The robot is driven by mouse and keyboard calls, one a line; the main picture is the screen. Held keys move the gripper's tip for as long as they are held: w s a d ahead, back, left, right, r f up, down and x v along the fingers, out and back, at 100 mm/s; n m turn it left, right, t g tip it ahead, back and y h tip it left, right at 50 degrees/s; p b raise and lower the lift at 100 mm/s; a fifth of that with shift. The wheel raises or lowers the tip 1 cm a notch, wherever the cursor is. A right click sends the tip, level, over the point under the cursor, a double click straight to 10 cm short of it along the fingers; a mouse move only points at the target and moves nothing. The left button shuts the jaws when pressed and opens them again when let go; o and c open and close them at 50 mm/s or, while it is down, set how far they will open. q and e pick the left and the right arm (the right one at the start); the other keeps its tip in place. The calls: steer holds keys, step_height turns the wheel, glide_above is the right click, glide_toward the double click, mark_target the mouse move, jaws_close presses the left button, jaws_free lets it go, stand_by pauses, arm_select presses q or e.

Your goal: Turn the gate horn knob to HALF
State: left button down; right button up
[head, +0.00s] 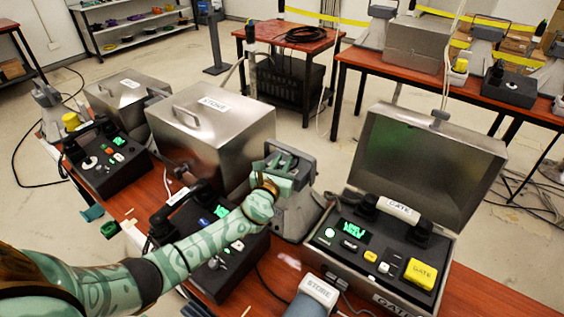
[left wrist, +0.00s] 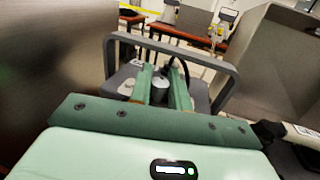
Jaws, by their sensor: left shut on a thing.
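A grey horn unit (head: 295,212) stands on the red-brown table between the STORE case and the open GATE case. In the left wrist view, a grey bail handle (left wrist: 226,92) arches around its top and a short grey cylindrical knob (left wrist: 160,89) stands in the middle. My left gripper (head: 277,172) is over the horn's top. In the left wrist view, the green fingers of my left gripper (left wrist: 161,92) are shut on the knob, one on each side. I cannot read the knob's setting or any label on this horn.
The open GATE case (head: 470,150) holds a phone with a GATE handset (head: 400,210) to the right. The closed STORE case (head: 240,118) stands left of the horn. More phones crowd the left.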

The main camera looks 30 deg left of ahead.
arm_select(q)
steer(key=shift+r, duration=0.1)
steer(key=c, duration=1.4)
jaws_free()
steer(key=shift+w, duration=0.1)
steer(key=shift+o, duration=0.2)
steer(key=s+d+p, duration=0.2)
steer(key=s, duration=1.4)
steer(key=shift+s, duration=0.1)
